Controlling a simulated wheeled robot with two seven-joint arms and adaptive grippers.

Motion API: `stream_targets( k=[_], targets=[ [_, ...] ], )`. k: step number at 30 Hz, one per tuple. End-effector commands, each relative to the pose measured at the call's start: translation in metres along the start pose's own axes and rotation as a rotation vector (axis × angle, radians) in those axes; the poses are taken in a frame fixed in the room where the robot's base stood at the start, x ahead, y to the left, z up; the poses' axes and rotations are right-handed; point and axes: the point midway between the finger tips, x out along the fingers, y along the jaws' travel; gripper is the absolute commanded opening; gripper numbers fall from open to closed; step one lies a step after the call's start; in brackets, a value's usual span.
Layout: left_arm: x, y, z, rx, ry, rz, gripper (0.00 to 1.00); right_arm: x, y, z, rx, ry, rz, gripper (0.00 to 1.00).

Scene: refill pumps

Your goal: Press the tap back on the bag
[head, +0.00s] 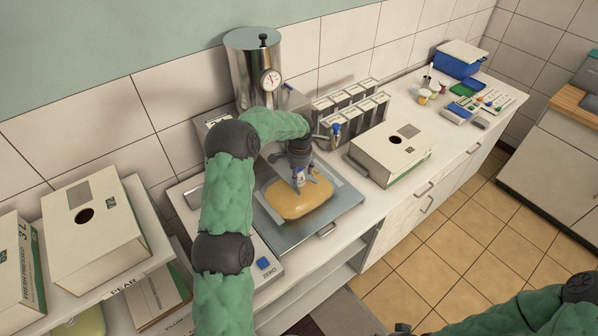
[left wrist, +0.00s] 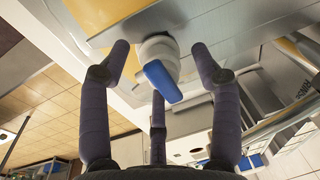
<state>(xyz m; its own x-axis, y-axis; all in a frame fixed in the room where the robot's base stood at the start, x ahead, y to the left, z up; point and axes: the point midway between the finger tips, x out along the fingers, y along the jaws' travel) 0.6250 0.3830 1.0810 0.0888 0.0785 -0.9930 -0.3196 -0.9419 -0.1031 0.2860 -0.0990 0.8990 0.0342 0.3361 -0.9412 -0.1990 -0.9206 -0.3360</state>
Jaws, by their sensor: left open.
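The bag (head: 292,199), filled with something orange, lies flat on a metal tray (head: 340,205). My left gripper (head: 306,180) points down over the bag's upper right part. A white tap with a blue lever (head: 299,176) shows at its fingers. In the left wrist view the white tap (left wrist: 160,48) and its blue lever (left wrist: 161,82) sit between the spread, open fingers. The orange bag (left wrist: 100,14) shows behind them. I cannot tell whether the tap is seated on the bag.
A steel urn with a gauge (head: 252,65) stands behind the tray. Another holed box (head: 100,235) is on the left shelf. A blue ZERO button (head: 263,263) is on the scale's front.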

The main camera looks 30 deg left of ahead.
Motion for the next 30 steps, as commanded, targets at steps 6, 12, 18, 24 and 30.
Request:
stream_targets(
  k=[6, 12, 18, 24, 30],
  targets=[
    [-0.021, -0.001, -0.001, -0.001, 0.004, -0.003, 0.63, 0.0, 0.0, 0.0, 0.0, 0.0, 0.0, 0.56],
    [-0.06, -0.001, -0.001, 0.0, 0.005, -0.003, 0.63, 0.0, 0.0, 0.0, 0.0, 0.0, 0.0, 0.56],
    [-0.095, 0.0, -0.001, 0.0, 0.003, -0.001, 0.63, 0.0, 0.0, 0.0, 0.0, 0.0, 0.0, 0.56],
    [-0.115, 0.0, 0.0, 0.0, 0.0, 0.0, 0.63, 0.0, 0.0, 0.0, 0.0, 0.0, 0.0, 0.56],
    [-0.126, -0.001, -0.001, 0.0, 0.0, 0.0, 0.63, -0.005, -0.002, 0.0, 0.0, 0.0, 0.0, 0.56]
  ],
)
